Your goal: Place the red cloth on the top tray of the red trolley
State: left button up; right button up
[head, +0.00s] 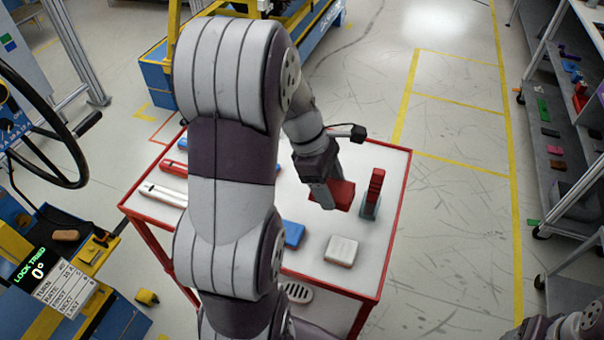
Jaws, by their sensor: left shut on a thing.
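The red cloth (344,194) is a folded red block at the fingers of my left gripper (326,196). The gripper is shut on it, over the right part of the trolley's white top tray (390,170). The cloth is low over the tray; whether it touches the surface cannot be told. The red trolley (371,300) has a red frame and rim, and my left arm hides much of its middle. My right gripper is out of view; only part of my right arm shows at the bottom right corner.
A red item in a grey-green stand (370,206) is close right of the cloth. A blue block (293,234) and a white block (341,250) lie nearer. A red tool (173,168) and a white tool (164,194) lie left. A steering wheel (60,180) stands far left, shelves (560,190) right.

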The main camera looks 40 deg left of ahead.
pick_arm(q)
jog(key=w+a+f, duration=0.1)
jog(key=a, duration=0.1)
jog(key=w+a+f, duration=0.1)
jog(key=a+f, duration=0.1)
jog(key=a, duration=0.1)
jog(key=w+a+f, duration=0.1)
jog(key=a, duration=0.1)
jog(key=shift+a+f, duration=0.15)
jog(key=shift+f, duration=0.55)
jog(key=f, duration=0.2)
jog(key=shift+s+f, duration=0.3)
jog(key=shift+f, duration=0.05)
jog(key=shift+w+f, duration=0.2)
jog(key=shift+f, duration=0.25)
jog(key=o, duration=1)
